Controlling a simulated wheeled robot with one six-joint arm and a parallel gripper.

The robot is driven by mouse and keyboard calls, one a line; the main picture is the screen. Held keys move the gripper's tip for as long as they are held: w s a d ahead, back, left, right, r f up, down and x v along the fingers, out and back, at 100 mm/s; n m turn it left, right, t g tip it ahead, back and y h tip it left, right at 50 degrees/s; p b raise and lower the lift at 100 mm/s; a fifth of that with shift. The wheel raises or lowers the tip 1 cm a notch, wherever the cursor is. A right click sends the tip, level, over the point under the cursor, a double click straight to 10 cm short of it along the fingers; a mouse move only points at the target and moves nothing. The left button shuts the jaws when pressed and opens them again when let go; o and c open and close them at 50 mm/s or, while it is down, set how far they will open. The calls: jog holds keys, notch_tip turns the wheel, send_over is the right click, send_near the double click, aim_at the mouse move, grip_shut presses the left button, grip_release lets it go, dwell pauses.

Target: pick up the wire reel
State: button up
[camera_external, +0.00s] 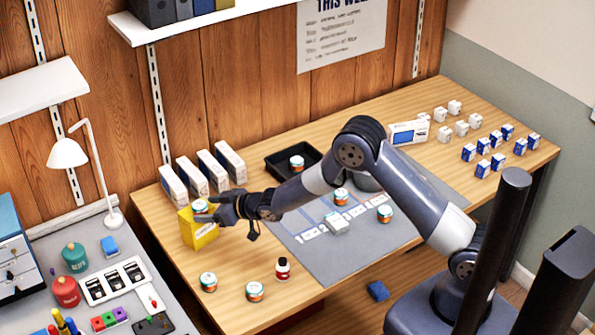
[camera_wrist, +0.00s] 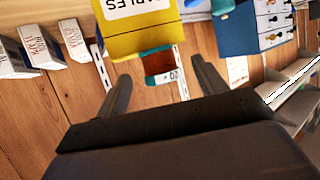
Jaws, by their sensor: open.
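A small round reel-like item (camera_external: 200,205), teal, white and orange, is at the top of the yellow box (camera_external: 199,232) at the table's left end. I cannot read it as a wire reel for certain. My gripper (camera_external: 208,210) is open right at this item. In the wrist view the item (camera_wrist: 163,68) shows between the tips of my open gripper (camera_wrist: 160,72), with the yellow box (camera_wrist: 137,38), labelled CABLES upside down, beyond. I cannot tell whether a finger touches it.
White cartons (camera_external: 203,172) stand behind the yellow box. A black tray (camera_external: 275,163) lies behind my arm. The grey mat (camera_external: 300,265) has bare room at its front. Small blue-and-white boxes (camera_external: 484,168) fill the right end.

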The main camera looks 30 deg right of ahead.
jog(key=shift+x, duration=0.9)
jog(key=shift+r, duration=0.1)
jog(key=shift+c, duration=0.4)
jog(key=c, duration=1.1)
notch_tip(320, 180, up, 9)
jog(key=shift+f+b, duration=0.2)
jog(key=shift+b, duration=0.2)
jog(key=shift+w+d+r+p, duration=0.25)
jog(key=shift+r+p, duration=0.1)
jog(key=shift+r, duration=0.1)
jog(key=shift+w+d+r+p, duration=0.2)
jog(key=shift+r+p, duration=0.15)
jog(key=shift+r, duration=0.1)
jog(key=w+d+p, duration=0.1)
jog(key=w+d, duration=0.1)
send_over(211, 207)
notch_tip(211, 207, down, 5)
jog(key=shift+w+f, duration=0.1)
jog(key=shift+f, duration=0.05)
jog(key=shift+f+p, duration=0.45)
jog(key=shift+f, duration=1.95)
